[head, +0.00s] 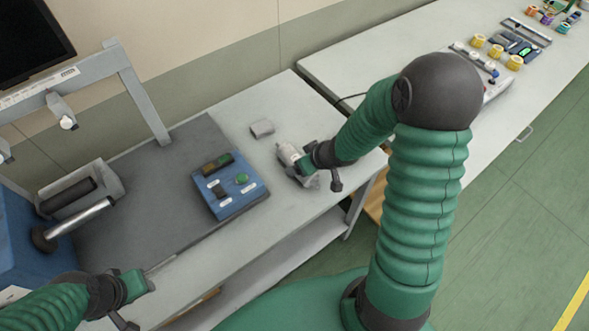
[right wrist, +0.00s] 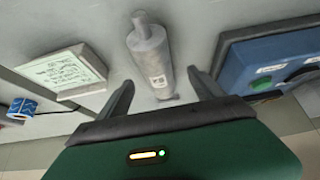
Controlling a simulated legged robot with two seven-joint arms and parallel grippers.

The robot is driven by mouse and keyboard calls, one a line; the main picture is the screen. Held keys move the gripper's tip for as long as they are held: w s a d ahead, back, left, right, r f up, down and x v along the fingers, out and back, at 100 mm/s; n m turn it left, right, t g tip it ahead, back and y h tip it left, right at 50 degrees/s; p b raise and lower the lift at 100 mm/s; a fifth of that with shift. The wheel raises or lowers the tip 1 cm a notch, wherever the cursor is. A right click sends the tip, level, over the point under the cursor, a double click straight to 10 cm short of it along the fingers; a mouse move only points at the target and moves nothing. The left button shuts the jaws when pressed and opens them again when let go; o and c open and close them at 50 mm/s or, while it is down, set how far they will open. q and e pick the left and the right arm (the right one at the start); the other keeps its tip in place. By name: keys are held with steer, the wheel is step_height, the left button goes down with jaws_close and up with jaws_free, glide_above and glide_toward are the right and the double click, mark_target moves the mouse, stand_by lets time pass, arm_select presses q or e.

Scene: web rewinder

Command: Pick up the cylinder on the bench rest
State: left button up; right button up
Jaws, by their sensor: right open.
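The cylinder (right wrist: 150,52) is grey metal with a narrower end and a small white label. In the right wrist view it lies ahead of my right gripper (right wrist: 160,77), its near part between the two spread fingers, with a gap on each side. In the head view the cylinder (head: 288,153) is at the right end of the grey bench, partly hidden by my right gripper (head: 304,168). The rest beneath it is mostly hidden. My left gripper (head: 148,277) is low at the left, over the bench's front edge; its finger opening is unclear.
A blue control box (head: 230,186) with a green button sits left of the cylinder; its side (right wrist: 275,60) shows close in the wrist view. A small grey block (head: 262,128) lies behind. A card holder (right wrist: 65,72) and blue roll (right wrist: 22,108) are at the wrist view's left.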

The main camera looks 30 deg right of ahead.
mark_target(287, 153)
steer(key=shift+w+f, duration=0.25)
steer(key=shift+f, duration=0.2)
steer(key=x, duration=0.1)
steer(key=b+x, duration=0.2)
steer(key=shift+w+d+f, duration=0.2)
steer(key=shift+d+f, duration=0.05)
steer(key=shift+f, duration=0.05)
steer(key=shift+w+f, duration=0.25)
steer(key=shift+w, duration=0.1)
steer(key=shift+s+a+r, duration=0.1)
steer(key=shift+s+r, duration=0.05)
steer(key=shift+r, duration=0.05)
steer(key=c, duration=0.7)
jaws_close()
